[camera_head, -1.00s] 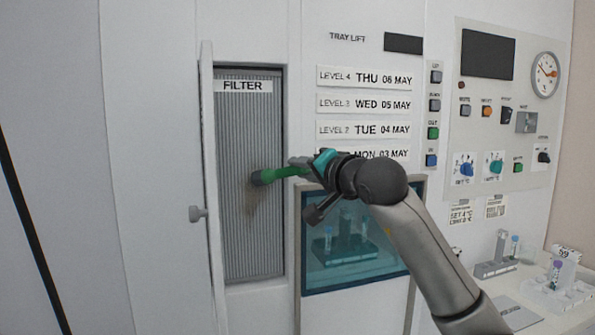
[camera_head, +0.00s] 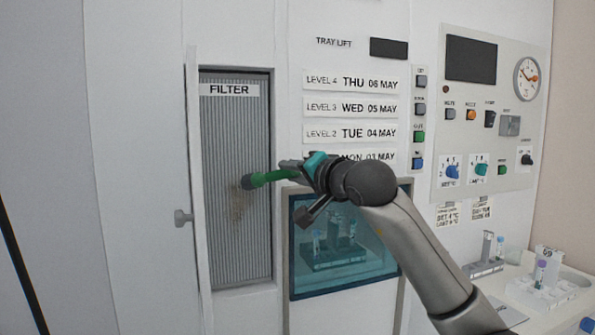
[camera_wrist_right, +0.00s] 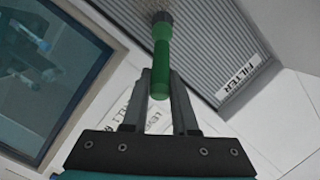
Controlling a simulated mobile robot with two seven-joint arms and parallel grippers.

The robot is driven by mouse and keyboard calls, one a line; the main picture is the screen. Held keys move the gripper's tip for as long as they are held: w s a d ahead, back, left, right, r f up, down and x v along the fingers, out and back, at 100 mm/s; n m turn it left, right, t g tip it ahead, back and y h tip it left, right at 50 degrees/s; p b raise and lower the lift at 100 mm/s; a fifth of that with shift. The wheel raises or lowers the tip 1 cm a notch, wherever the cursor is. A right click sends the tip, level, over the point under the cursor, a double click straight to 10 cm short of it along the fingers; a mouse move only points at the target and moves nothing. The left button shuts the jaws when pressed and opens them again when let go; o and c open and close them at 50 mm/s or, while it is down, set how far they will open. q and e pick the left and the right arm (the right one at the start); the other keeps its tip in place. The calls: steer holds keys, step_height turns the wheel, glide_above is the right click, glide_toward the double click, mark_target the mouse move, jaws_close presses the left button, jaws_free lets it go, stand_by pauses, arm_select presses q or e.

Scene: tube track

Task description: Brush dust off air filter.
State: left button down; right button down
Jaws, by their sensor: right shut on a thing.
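The air filter (camera_head: 232,130) is a grey pleated panel labelled FILTER in an open cabinet recess. A brownish dust patch (camera_head: 238,208) marks its middle, just below the brush. My right gripper (camera_head: 290,168) is shut on the green handle of the brush (camera_head: 268,178). The brush's dark head is at the filter face by the upper part of the dust; I cannot tell whether it touches. In the right wrist view, the green brush (camera_wrist_right: 161,60) stands between the fingers of the right gripper (camera_wrist_right: 158,100), bristle end toward the filter (camera_wrist_right: 225,45). My left gripper is not in view.
The open filter door (camera_head: 193,190) with a round knob stands at the recess's left edge. A control panel (camera_head: 485,110) and tube racks (camera_head: 545,285) are at the right.

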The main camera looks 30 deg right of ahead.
mark_target(272, 173)
steer(key=w+a+p, duration=0.1)
steer(key=w+a, duration=0.1)
steer(key=a, duration=0.5)
stand_by(1.2)
steer(key=shift+s+d+b, duration=0.25)
steer(key=shift+d+b, duration=0.1)
steer(key=shift+d, duration=0.55)
steer(key=shift+s+d+b, duration=0.25)
steer(key=shift+d+b, duration=0.05)
steer(key=shift+d, duration=0.55)
steer(key=shift+a, duration=0.2)
